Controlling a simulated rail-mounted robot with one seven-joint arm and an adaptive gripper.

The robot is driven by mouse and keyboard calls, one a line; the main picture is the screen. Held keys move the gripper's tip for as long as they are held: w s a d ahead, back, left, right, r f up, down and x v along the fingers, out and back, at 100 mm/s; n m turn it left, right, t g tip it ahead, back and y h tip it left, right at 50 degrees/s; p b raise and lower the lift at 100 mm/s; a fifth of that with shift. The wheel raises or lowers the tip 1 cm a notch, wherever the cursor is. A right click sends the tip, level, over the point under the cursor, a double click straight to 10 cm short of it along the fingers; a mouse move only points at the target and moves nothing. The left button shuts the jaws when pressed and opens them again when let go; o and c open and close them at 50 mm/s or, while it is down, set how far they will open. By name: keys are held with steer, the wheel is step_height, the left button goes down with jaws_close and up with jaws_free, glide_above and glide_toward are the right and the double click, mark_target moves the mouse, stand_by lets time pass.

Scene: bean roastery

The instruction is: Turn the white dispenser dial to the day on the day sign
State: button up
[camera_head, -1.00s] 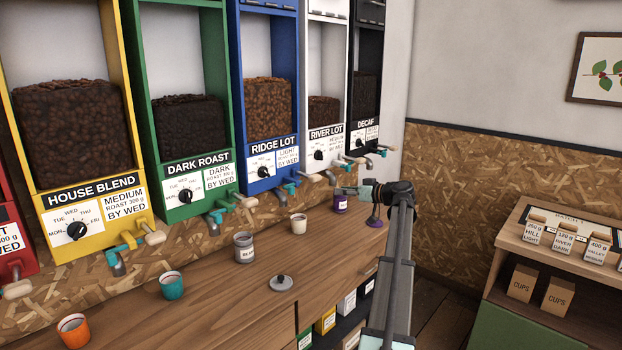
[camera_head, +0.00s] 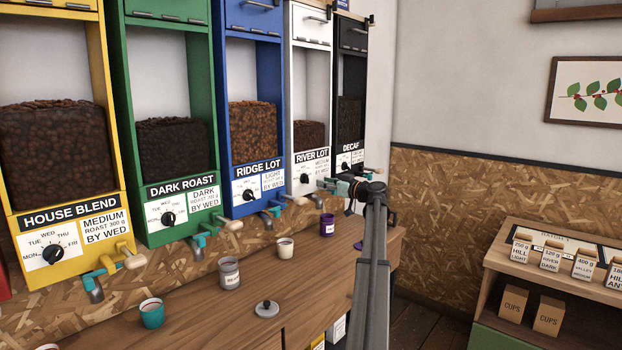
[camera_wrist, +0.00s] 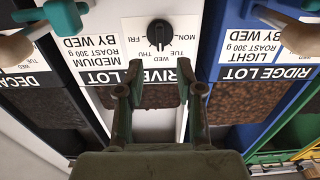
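The white dispenser (camera_head: 313,90), labelled RIVER LOT, stands between the blue and black ones. Its black round dial (camera_head: 305,179) has day names around it. In the wrist view, which is upside down, the dial (camera_wrist: 159,33) sits just beyond my fingertips, roughly centred between them. My gripper (camera_wrist: 160,68) is open and empty, apart from the dial. In the head view my gripper (camera_head: 322,184) is just right of the dial. I cannot make out a day sign; a small blue piece (camera_head: 343,4) at the top edge is cut off.
The blue (camera_head: 235,80) and black (camera_head: 343,150) dispensers flank the white one, with taps and handles sticking out below. A purple container (camera_head: 327,224), a cream cup (camera_head: 285,248) and a grey jar (camera_head: 229,272) stand on the wooden counter (camera_head: 200,325). A shelf (camera_head: 500,285) stands at right.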

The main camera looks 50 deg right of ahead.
mark_target(306, 179)
steer(key=w+p, duration=0.1)
steer(key=w, duration=0.6)
steer(key=shift+w+d, duration=0.2)
steer(key=shift+d, duration=0.05)
jaws_close()
